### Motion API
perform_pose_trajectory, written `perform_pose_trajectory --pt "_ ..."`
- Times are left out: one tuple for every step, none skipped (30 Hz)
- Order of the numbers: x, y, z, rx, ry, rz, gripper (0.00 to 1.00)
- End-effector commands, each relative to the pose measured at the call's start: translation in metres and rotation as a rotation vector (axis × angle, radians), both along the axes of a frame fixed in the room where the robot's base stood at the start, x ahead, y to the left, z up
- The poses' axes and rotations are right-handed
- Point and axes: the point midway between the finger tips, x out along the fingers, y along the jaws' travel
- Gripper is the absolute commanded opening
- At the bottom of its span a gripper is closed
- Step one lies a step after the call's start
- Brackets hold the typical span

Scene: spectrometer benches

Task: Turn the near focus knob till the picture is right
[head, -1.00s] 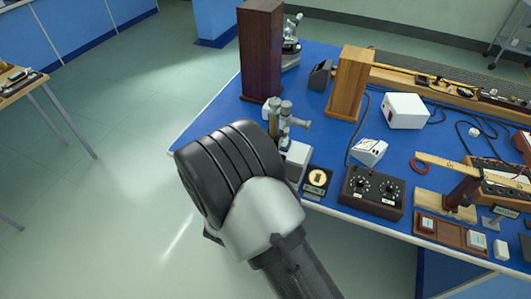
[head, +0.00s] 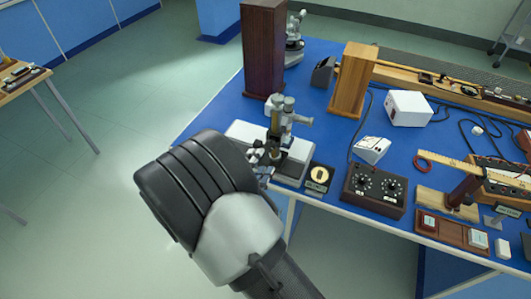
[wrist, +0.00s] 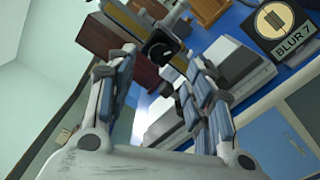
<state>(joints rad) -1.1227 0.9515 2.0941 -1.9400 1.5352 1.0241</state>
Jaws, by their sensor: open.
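The focus knob (wrist: 158,47) is a dark round knob with a pale mark, on the side of a microscope-like instrument (head: 281,122) with a pale base. In the wrist view it shows just beyond and between the fingertips of my gripper (wrist: 160,72). The gripper is open, a finger on each side, and I see no contact with the knob. In the head view my gripper (head: 262,160) is at the instrument's near left side, and the knob is hard to make out there. A small display (wrist: 284,32) reads "BLUR 7"; it stands right of the base in the head view (head: 319,177).
A dark wooden box (head: 262,50) and a lighter wooden block (head: 353,80) stand behind. A brown box with two dials (head: 375,191) stands to the right. The blue bench top (head: 215,108) is bare at its left end; open floor lies left of it.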

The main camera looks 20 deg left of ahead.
Motion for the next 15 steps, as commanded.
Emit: perform_pose_trajectory --pt "-0.012 0.002 0.000 -0.002 0.001 0.005 0.48" --pt "-0.018 0.003 0.000 -0.001 -0.001 0.005 0.48" --pt "-0.025 0.003 0.000 -0.001 -0.001 0.005 0.48" --pt "-0.030 0.003 0.000 -0.001 0.000 0.004 0.48" --pt "-0.035 0.003 0.000 -0.001 -0.001 0.004 0.48" --pt "-0.040 0.004 0.000 -0.001 -0.001 0.003 0.48" --pt "-0.044 0.004 0.000 -0.001 -0.001 0.002 0.48" --pt "-0.047 0.004 0.000 -0.001 -0.001 0.003 0.48" --pt "-0.050 0.004 0.000 -0.001 0.000 0.001 0.48" --pt "-0.052 0.004 0.000 0.000 -0.001 0.000 0.48" --pt "-0.054 0.004 0.000 0.000 0.000 -0.001 0.48" --pt "-0.055 0.004 0.000 0.000 0.000 0.000 0.48" --pt "-0.056 0.004 0.000 0.000 -0.001 0.000 0.48" --pt "-0.056 0.004 0.000 0.000 0.000 -0.001 0.48" --pt "-0.056 0.004 0.000 0.000 0.000 -0.001 0.48"
